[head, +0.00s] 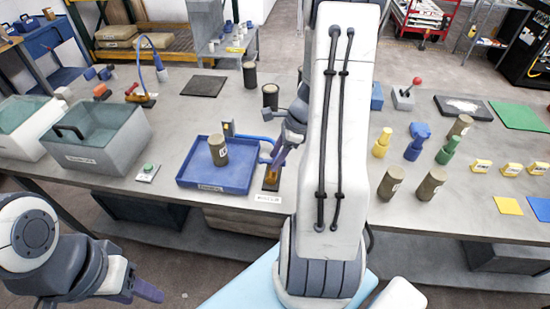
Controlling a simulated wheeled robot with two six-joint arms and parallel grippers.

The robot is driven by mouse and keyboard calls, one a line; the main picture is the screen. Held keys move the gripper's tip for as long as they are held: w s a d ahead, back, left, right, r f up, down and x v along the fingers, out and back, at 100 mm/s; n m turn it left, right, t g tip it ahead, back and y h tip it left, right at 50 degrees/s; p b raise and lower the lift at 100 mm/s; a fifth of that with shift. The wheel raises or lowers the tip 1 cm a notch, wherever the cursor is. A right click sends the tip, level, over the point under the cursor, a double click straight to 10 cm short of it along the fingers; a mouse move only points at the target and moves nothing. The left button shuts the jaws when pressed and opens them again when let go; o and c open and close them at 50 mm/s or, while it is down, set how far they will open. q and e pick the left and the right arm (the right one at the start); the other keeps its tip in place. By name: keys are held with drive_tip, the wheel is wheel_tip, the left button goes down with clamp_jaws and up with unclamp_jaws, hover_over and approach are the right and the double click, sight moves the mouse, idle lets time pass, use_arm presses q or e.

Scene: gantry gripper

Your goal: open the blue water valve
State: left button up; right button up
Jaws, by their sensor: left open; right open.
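A valve (271,178) with a brownish body stands on the table just right of the blue tray, with a white label in front that I cannot read clearly. A thin bright-blue bar (248,137), apparently its handle, reaches left from it over the tray's back edge. My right gripper (279,157) is open, with its purple-blue fingers close above the valve; I cannot tell whether they touch it. My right forearm hides part of the wrist and the area to the right. My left gripper (146,291) is open and empty, low in front of the table.
The blue tray (187,182) holds a dark cylinder (218,150). A grey bin (128,160) and a green button box (147,172) are to the left. Dark cylinders (270,96) stand behind; yellow and blue pieces (416,143) stand right of my arm.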

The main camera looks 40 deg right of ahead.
drive_tip(key=shift+w+a+f, duration=0.1)
drive_tip(key=shift+a+f, duration=0.05)
drive_tip(key=shift+f, duration=0.15)
clamp_jaws()
drive_tip(key=shift+n, duration=0.3)
drive_tip(key=n+g+p, duration=0.1)
drive_tip(key=n+p, duration=0.1)
drive_tip(key=n, duration=0.1)
drive_tip(key=shift+w+r+y, duration=0.1)
drive_tip(key=shift+w+y, duration=0.05)
drive_tip(key=shift+y, duration=0.25)
drive_tip(key=n+g+p, duration=0.2)
drive_tip(key=n, duration=0.3)
drive_tip(key=shift+w, duration=0.15)
drive_tip(key=n+g+p, duration=0.1)
drive_tip(key=n+g, duration=0.1)
drive_tip(key=n, duration=0.2)
drive_tip(key=shift+w+n, duration=0.15)
drive_tip(key=shift+n, duration=0.15)
drive_tip(key=shift+w+n+g+h+p, duration=0.1)
drive_tip(key=shift+n+g+h+p, duration=0.45)
drive_tip(key=shift+n, duration=1.75)
